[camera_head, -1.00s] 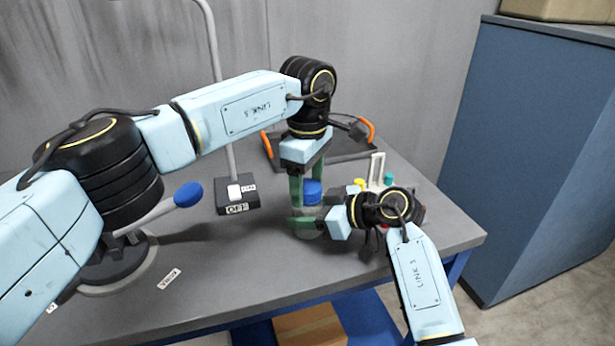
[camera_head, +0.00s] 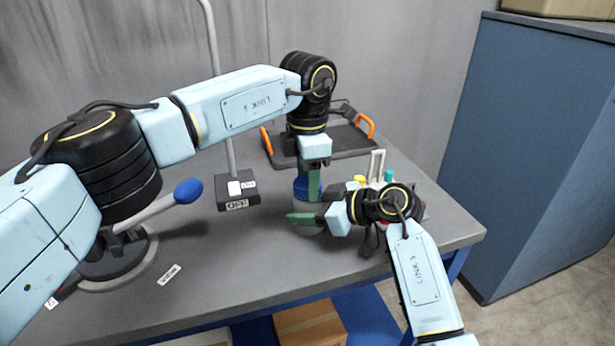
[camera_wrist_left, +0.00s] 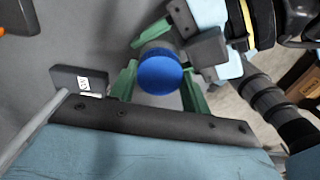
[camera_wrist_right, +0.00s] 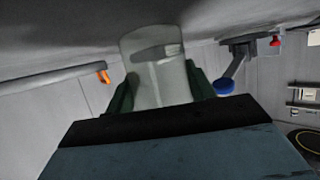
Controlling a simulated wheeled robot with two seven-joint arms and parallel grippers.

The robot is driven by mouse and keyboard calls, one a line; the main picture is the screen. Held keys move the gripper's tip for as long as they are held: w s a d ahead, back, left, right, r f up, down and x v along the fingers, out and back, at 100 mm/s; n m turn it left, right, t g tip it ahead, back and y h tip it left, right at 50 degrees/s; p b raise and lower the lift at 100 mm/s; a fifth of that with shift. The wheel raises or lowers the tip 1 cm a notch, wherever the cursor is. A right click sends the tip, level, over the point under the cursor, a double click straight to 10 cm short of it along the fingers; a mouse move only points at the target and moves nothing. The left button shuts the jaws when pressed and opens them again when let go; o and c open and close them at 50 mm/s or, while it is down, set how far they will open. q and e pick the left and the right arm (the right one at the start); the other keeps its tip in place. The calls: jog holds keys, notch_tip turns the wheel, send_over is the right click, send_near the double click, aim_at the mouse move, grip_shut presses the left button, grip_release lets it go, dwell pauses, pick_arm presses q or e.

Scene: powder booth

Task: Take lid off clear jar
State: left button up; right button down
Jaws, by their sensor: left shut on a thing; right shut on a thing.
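The clear jar stands upright on the table, mostly hidden in the head view; in the right wrist view the jar (camera_wrist_right: 158,75) fills the space between the green fingers. Its round blue lid (camera_head: 300,188) sits at the top of the jar and shows in the left wrist view (camera_wrist_left: 160,73). My left gripper (camera_head: 308,192) points down from above, shut on the lid, one finger on each side. My right gripper (camera_head: 305,219) reaches in from the right, low down, shut around the jar body. I cannot tell whether the lid is loose.
A dark tray with orange handles (camera_head: 347,143) lies behind. A blue-tipped lever (camera_head: 188,192) and a dark block with a post (camera_head: 237,190) stand left. Small coloured items (camera_head: 389,176) are right, near my right wrist.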

pick_arm(q)
jog(key=shift+n, duration=0.7)
jog(key=o, duration=1.1)
notch_tip(320, 180, up, 4)
jog(key=shift+r, duration=0.25)
jog(key=shift+c, duration=0.4)
notch_tip(320, 180, up, 2)
jog(key=m, duration=0.3)
jog(key=shift+r+m, duration=0.65)
jog(key=shift+m, duration=0.55)
jog(key=shift+f, duration=3.9)
